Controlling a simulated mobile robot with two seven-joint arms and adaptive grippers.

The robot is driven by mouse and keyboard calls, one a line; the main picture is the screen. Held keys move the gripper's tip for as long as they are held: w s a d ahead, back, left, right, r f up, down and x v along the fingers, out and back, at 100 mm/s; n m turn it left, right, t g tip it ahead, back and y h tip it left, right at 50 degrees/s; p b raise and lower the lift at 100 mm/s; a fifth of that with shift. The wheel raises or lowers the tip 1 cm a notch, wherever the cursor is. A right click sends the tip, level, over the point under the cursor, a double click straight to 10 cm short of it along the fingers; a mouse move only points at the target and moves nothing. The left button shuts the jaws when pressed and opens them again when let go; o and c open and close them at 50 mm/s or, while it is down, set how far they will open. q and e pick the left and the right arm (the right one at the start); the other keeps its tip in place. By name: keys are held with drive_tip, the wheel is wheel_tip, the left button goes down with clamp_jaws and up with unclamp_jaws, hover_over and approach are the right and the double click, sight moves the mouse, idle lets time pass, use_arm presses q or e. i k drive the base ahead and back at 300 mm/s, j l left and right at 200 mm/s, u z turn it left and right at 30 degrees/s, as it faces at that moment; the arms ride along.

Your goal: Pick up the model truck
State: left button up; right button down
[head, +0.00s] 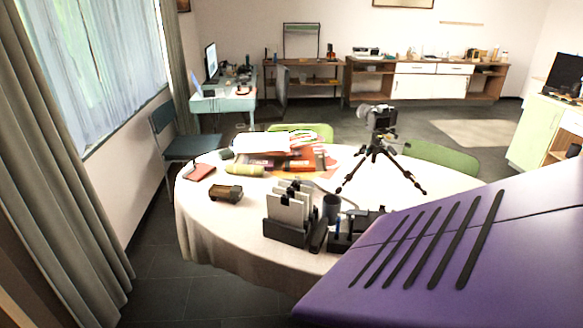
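A small dark olive-brown object (226,193), which looks like the model truck, stands on the front left part of a round table (256,203) with a white cloth. It is small in the picture, so its details are hard to make out. Nothing touches or covers it. Neither of my grippers is in view.
A dark holder with upright cards (288,209), a dark cup (331,207) and a camera on a tripod (379,147) stand to its right. Books (275,145), a yellowish roll (244,170) and a red-brown notebook (199,173) lie behind. The table's right front is hidden.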

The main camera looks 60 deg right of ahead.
sight(234, 193)
drive_tip(key=z, duration=1.4)
drive_tip(key=i+j+z, duration=0.1)
drive_tip(key=z, duration=0.3)
drive_tip(key=i+j+z, duration=0.1)
drive_tip(key=z, duration=0.3)
drive_tip(key=j+z, duration=0.2)
drive_tip(key=z, duration=0.15)
drive_tip(key=i+j+z, duration=0.2)
drive_tip(key=j, duration=0.15)
drive_tip(key=j+z, duration=0.4)
drive_tip(key=j, duration=0.25)
drive_tip(key=i+j+z, duration=0.2)
drive_tip(key=j, duration=0.9)
drive_tip(key=k, duration=0.1)
